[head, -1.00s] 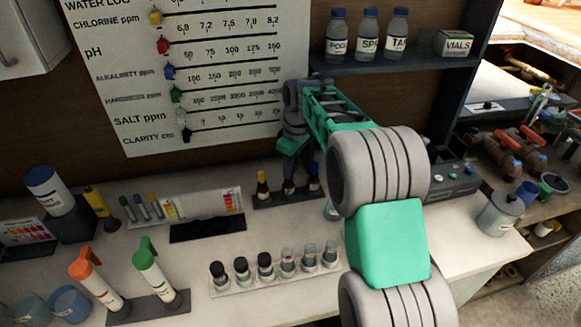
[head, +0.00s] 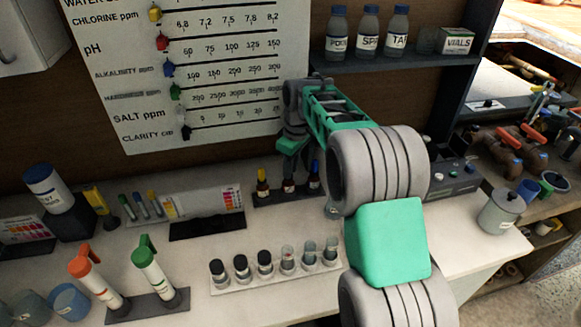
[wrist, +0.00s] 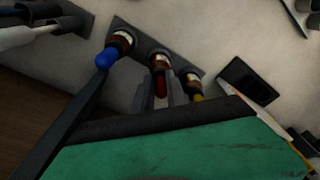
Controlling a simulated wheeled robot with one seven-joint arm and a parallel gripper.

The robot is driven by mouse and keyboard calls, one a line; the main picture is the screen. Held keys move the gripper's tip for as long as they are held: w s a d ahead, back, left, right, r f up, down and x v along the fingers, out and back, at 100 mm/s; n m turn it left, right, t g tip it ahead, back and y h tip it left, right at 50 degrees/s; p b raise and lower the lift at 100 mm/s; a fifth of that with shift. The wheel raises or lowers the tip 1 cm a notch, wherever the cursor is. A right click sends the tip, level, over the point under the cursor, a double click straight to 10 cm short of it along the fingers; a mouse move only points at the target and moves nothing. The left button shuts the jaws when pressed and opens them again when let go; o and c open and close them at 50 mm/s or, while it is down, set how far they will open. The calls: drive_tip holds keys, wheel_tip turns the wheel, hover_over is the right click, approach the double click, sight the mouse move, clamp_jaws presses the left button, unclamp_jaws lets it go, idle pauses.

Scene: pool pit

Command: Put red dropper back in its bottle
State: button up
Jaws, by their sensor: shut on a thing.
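Three small brown dropper bottles stand in a row in a dark rack (head: 262,199) at the back of the counter. The middle bottle (head: 288,187) is below my gripper; its pale collar also shows in the wrist view (wrist: 158,61). My gripper (wrist: 161,92) is shut on the red dropper (wrist: 161,84), one finger on each side of its bulb. The dropper lines up with the middle bottle. How deep its tip sits is hidden. The blue-topped bottle (wrist: 106,59) and the yellow-topped bottle (wrist: 196,96) stand on either side.
A dark flat pad (head: 207,227) lies left of the rack. A row of several vials (head: 265,263) stands in front. Orange-topped (head: 90,270) and green-topped (head: 153,266) tubes stand at front left. A shelf (head: 400,62) with bottles is above right.

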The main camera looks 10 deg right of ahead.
drive_tip(key=shift+f, duration=0.2)
drive_tip(key=o, duration=0.7)
drive_tip(key=shift+o, duration=0.2)
wheel_tip(320, 180, up, 7)
drive_tip(key=p, duration=0.5)
drive_tip(key=shift+r, duration=0.1)
